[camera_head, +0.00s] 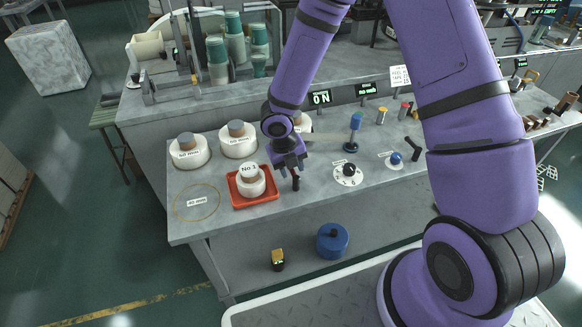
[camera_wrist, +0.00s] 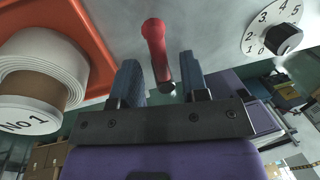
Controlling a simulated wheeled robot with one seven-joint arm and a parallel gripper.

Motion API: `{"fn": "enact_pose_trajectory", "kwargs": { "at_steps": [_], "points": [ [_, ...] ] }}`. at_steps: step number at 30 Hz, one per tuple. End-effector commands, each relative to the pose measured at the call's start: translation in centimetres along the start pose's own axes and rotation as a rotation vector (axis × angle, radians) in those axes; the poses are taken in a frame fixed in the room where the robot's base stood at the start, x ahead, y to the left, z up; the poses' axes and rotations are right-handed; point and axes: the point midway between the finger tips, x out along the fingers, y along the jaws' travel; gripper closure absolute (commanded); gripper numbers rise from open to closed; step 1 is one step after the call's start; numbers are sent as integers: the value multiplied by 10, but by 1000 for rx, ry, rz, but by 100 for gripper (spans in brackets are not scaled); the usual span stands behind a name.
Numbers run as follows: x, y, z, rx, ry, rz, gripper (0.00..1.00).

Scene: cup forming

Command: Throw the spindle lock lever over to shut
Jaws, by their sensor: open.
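My gripper (camera_head: 290,165) is over the bench just right of the red tray, pointing down. In the wrist view its two blue fingers (camera_wrist: 161,68) are apart, one on each side of a short lever with a red grip (camera_wrist: 154,38) and a dark lower end. No finger visibly presses on the lever.
The red tray (camera_head: 233,200) holding the No 1 roll (camera_head: 251,187) is close left of my gripper. A numbered dial (camera_head: 349,175) and a blue-knobbed control (camera_head: 396,158) are to the right. A blue-topped handle (camera_head: 356,122) stands behind. Bare bench lies in front.

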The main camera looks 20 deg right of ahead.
Motion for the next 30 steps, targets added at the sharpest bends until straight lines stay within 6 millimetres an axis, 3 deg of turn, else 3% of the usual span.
{"fn": "enact_pose_trajectory", "kwargs": {
  "at_steps": [18, 30],
  "points": [
    [-95, 0, 1, 1, -3, 1, 59],
    [-106, 0, 0, -1, -1, 0, 59]
  ]
}}
